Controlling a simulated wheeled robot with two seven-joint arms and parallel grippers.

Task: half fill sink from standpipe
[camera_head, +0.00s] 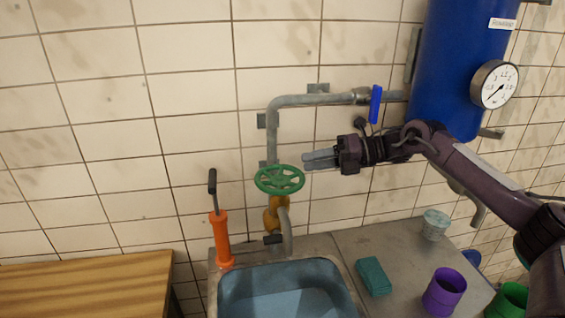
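The standpipe (273,140) is a grey pipe on the tiled wall with a green handwheel (279,180) and a brass valve body (277,213) below it. Its grey spout (287,235) points down over the back of the sink (349,292). The sink basin is blue inside; I cannot tell the water level. A blue lever (375,104) stands upright on the horizontal pipe. My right gripper (306,160) is just right of and above the handwheel, apart from it, pointing left. Its fingers look close together, with nothing seen between them. My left gripper is not in view.
An orange hand pump (221,238) stands left of the sink. A blue tank (455,70) with a gauge (494,84) hangs at right. A wooden bench (85,290) is at left.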

